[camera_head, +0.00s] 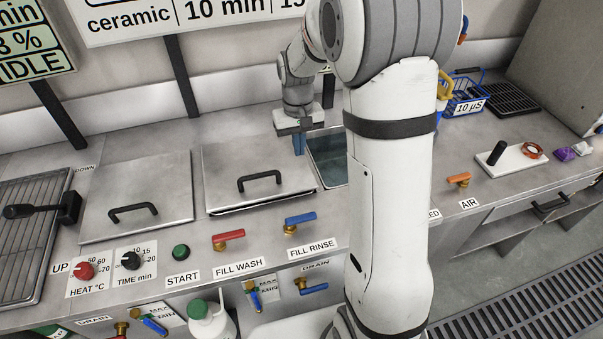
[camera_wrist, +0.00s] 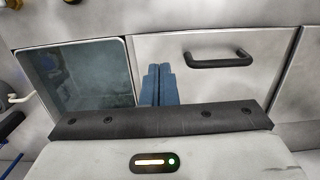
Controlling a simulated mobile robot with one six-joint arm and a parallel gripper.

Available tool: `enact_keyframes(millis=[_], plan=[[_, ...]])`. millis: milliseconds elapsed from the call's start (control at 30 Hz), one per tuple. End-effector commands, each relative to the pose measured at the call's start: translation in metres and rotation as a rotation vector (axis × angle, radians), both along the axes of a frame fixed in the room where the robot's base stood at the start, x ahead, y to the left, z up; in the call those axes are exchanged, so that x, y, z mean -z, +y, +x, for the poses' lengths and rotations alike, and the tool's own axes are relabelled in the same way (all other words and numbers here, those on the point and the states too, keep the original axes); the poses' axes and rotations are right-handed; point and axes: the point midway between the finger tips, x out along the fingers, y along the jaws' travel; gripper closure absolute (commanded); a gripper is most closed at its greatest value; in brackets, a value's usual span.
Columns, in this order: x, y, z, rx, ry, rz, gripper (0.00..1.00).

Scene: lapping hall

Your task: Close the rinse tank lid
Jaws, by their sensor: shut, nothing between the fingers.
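A flat steel lid (camera_head: 250,165) with a black bar handle (camera_head: 259,180) lies on the counter in the middle of the head view. I take it for the rinse tank lid. A dark gap shows under its front edge. Right of it an open tank (camera_head: 328,165) shows its inside, partly hidden by my arm. In the wrist view the opening (camera_wrist: 80,78) is left and the lid (camera_wrist: 200,85) is right. My gripper (camera_head: 298,146), with blue fingers (camera_wrist: 159,80), is shut and empty beside the lid's edge bordering the opening. I cannot tell whether it touches the lid.
Another closed lid (camera_head: 145,195) lies to the left, beside a grating (camera_head: 30,245). Red (camera_head: 228,237) and blue (camera_head: 300,218) valve handles stand along the front. A blue basket (camera_head: 466,98) and a white board (camera_head: 512,158) with a black peg are to the right.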

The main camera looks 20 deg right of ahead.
Motion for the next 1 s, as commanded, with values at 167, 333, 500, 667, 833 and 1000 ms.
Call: enact_keyframes(millis=[167, 333, 500, 667, 833, 1000], plan=[[0.031, -0.006, -0.003, 0.014, 0.006, 0.0, 1.0], [0.068, -0.01, -0.006, 0.021, 0.007, 0.0, 1.0], [0.101, -0.012, -0.008, 0.025, 0.006, 0.0, 1.0], [0.121, -0.012, -0.008, 0.027, 0.003, 0.0, 1.0], [0.13, -0.013, -0.009, 0.028, 0.001, 0.0, 1.0], [0.131, -0.013, -0.009, 0.028, 0.0, 0.0, 1.0]])
